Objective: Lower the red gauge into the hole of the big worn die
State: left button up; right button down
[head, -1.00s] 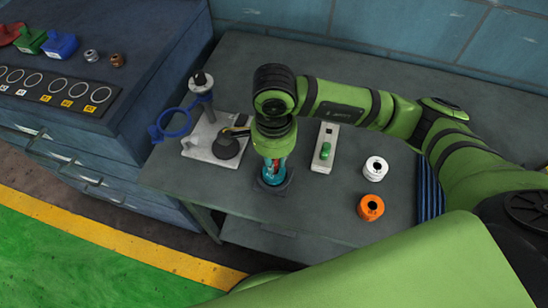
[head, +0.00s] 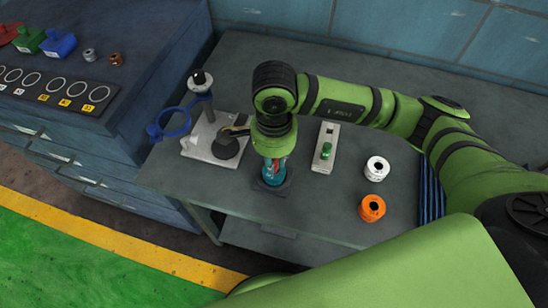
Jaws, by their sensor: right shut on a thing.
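My right gripper (head: 273,168) points down over a dark square base (head: 272,190) with a teal round part (head: 272,180) on it. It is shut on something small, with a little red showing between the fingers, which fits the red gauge. The gripper hides most of it, so I cannot tell how deep it sits or whether the part below is the big worn die. My left gripper is not in view.
A white stand (head: 214,148) with a blue ring (head: 170,124) is to the left. A pale block with a green knob (head: 326,151), a white ring (head: 376,168) and an orange ring (head: 371,208) stand to the right. A blue cabinet (head: 110,120) adjoins the bench.

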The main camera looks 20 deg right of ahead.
jog(key=shift+f+b, duration=0.25)
jog(key=shift+b, duration=0.45)
dwell(1.0)
jog(key=shift+b, duration=0.35)
jog(key=shift+f+b, duration=0.3)
jog(key=shift+b, duration=0.5)
dwell(1.1)
jog(key=shift+b, duration=0.3)
jog(key=shift+f+b, duration=0.25)
jog(key=shift+b, duration=0.55)
dwell(1.1)
jog(key=shift+f+b, duration=0.2)
jog(key=shift+b, duration=0.75)
dwell(0.8)
